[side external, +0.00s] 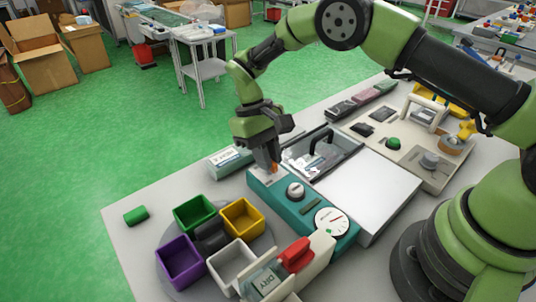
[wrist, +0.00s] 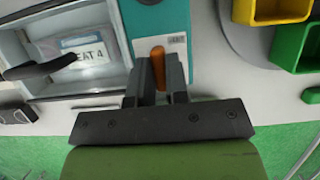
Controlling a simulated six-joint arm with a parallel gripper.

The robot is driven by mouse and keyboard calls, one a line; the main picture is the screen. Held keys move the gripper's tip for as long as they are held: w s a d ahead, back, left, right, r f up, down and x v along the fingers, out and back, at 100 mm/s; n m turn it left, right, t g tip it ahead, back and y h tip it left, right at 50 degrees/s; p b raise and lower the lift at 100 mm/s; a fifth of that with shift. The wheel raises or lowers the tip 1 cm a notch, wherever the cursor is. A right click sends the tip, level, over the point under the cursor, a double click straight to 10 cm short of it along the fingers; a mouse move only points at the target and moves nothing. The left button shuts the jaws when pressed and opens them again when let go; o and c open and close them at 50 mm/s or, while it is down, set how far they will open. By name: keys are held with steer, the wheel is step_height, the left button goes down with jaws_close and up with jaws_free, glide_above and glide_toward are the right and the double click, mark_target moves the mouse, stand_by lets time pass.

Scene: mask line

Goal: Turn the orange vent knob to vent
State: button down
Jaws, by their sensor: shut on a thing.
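The orange vent knob (wrist: 158,66) sits at the end of a teal panel (side external: 288,203), beside a small white label. My gripper (wrist: 162,70) is lowered over the knob, with one finger on each side of it, shut on it. In the side external view my gripper (side external: 275,152) points down at the far left end of the teal panel, and only a little orange shows beneath the fingers. The label's print is too small to read.
A chamber with a clear lid (side external: 318,150) and black handle stands beside the panel; a pouch (wrist: 85,50) lies inside. Several coloured bins, including a purple bin (side external: 180,262), stand in front. A green cylinder (side external: 136,215) lies on the bare table at left.

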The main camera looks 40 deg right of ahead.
steer(key=c, duration=1.1)
jaws_free()
steer(key=shift+v, duration=4.95)
